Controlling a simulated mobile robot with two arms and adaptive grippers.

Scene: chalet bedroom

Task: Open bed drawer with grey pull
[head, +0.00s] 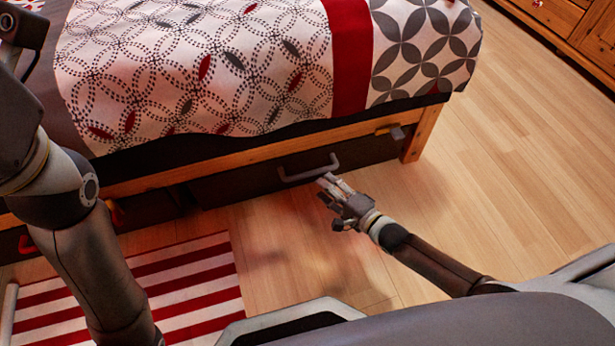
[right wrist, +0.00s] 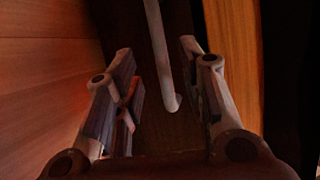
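The bed drawer (head: 235,187) has a dark front under the wooden bed rail and looks shut. Its grey pull (head: 309,173) is a bar handle on that front; it also shows in the right wrist view (right wrist: 158,50), running between my fingers. My right gripper (head: 327,184) is just in front of the pull, near its right end. In the right wrist view my right gripper (right wrist: 157,62) is open, with a finger on either side of the pull and gaps between. My left arm crosses the left side of the head view; its gripper is not in view.
A red-striped rug (head: 190,285) lies on the floor at left. A bed leg (head: 420,135) stands right of the drawer. The wooden floor (head: 480,190) to the right is clear. A wooden cabinet (head: 570,25) stands at upper right.

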